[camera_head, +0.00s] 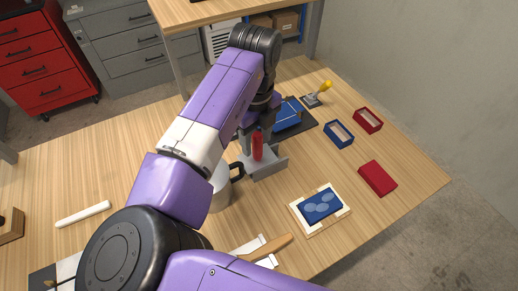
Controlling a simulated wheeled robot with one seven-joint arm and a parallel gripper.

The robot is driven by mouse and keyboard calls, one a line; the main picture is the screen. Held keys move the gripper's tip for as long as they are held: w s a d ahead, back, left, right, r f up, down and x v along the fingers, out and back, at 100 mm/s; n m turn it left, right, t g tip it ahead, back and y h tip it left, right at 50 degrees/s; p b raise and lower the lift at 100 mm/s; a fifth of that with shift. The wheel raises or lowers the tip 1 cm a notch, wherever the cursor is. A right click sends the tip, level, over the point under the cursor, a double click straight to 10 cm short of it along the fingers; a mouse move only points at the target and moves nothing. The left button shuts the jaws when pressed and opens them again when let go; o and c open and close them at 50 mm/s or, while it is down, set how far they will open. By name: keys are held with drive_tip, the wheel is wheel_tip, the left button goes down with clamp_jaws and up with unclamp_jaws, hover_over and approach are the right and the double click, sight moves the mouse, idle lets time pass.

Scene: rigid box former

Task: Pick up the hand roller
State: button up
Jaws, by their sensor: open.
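An upright red cylinder (257,146) stands at a grey angled holder (268,167) in the middle of the table. It looks like a handle, but I cannot tell whether it belongs to the hand roller. A yellow-handled tool (319,91) with a grey lower end lies farther back and right. It could also be the roller. My purple and white arm reaches across the table, with its end above and just behind the red cylinder. My gripper (250,134) is open and mostly hidden by the arm. I cannot see whether its fingers are around the cylinder or beside it.
A grey mug (221,187) stands just left of the holder. A blue piece (288,115) lies on a dark mat behind it. Open blue (339,134) and red (368,121) boxes, a red block (377,178) and a wooden-handled tool (265,248) lie around. The left table is mostly clear.

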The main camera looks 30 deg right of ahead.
sight(257, 149)
drive_tip(key=shift+d+f+p, duration=0.1)
drive_tip(key=shift+f+p, duration=0.4)
drive_tip(key=shift+f, duration=1.75)
drive_tip(key=shift+w, duration=0.1)
clamp_jaws()
